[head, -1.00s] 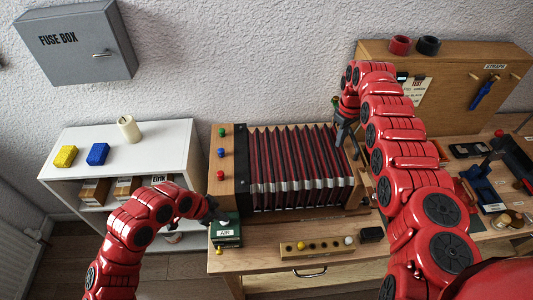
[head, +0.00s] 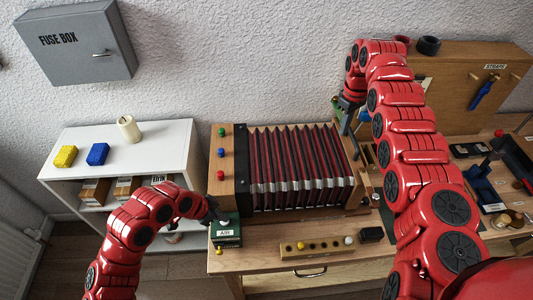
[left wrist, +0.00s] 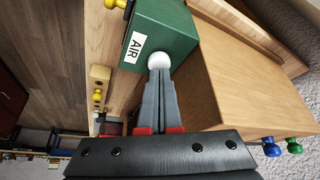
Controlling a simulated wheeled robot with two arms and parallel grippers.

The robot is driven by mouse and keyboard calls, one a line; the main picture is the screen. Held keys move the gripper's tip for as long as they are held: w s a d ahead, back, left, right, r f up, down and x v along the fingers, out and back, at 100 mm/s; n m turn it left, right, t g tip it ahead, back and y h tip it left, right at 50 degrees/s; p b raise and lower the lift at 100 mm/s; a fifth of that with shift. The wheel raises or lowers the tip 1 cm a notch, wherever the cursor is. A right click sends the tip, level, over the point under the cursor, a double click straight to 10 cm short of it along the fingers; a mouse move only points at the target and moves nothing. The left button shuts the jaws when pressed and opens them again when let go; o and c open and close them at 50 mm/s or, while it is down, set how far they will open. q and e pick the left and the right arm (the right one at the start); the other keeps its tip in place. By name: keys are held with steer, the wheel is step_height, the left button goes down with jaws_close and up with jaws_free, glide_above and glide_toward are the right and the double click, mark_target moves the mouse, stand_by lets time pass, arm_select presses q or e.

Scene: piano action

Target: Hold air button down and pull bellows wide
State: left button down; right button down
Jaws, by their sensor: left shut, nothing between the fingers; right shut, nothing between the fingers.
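The accordion-like bellows (head: 300,168), dark red and black with silvery corner pieces, stands on the wooden bench, its folds spread between a wooden left end with coloured buttons and a right end. A green box labelled AIR (head: 227,234) stands at its lower left; it also shows in the left wrist view (left wrist: 178,22). A white round air button (left wrist: 159,60) sits on that box. My left gripper (head: 217,217) is shut, its fingertips against or just at the button; whether it is pressed in I cannot tell. My right gripper (head: 346,122) is shut at the bellows' upper right end; contact is unclear.
A wooden board labelled STRAPS (head: 465,100) stands at the back right. A white shelf (head: 150,150) stands at the left.

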steer(key=shift+r, duration=0.6)
